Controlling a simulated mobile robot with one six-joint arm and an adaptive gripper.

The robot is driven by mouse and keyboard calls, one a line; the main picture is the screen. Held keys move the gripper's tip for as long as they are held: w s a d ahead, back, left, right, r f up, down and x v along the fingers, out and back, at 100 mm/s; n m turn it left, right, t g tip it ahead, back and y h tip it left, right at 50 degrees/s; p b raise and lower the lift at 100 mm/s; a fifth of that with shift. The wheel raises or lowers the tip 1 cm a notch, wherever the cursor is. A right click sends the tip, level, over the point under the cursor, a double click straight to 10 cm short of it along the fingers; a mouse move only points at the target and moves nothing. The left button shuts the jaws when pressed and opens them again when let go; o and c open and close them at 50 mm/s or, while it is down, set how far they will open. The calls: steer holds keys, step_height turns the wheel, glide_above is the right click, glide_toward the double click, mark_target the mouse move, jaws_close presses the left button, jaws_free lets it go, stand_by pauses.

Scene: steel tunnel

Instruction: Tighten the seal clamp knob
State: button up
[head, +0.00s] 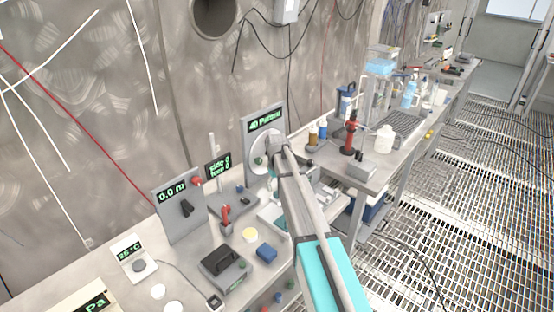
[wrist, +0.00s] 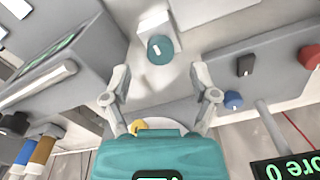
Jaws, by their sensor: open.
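A round teal knob (wrist: 160,48) with a white mark sits on a white block in the wrist view, and it is probably the seal clamp knob; no label on it can be read. My gripper (wrist: 160,74) is open, with its two grey fingers spread to the left and right below the knob in the picture. Nothing is between the fingertips, and the fingers do not appear to touch the knob. In the head view my arm reaches to the panel reading 40 (head: 265,121), which has a round white plate; the arm partly hides this area.
In the wrist view a grey box (wrist: 260,60) with red, black and blue knobs stands on the right. A dark display (wrist: 288,167) is at the lower right. In the head view a 0.0 m panel (head: 180,205) and a red-handled device (head: 226,217) stand left of my arm.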

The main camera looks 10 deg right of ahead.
step_height(320, 180, up, 10)
steer(key=p, duration=0.9)
steer(key=shift+r+p, duration=0.15)
steer(key=shift+p, duration=0.15)
steer(key=s+a+m, duration=0.2)
steer(key=s, duration=2.7)
steer(key=shift+a+m, duration=0.2)
steer(key=shift+m, duration=0.2)
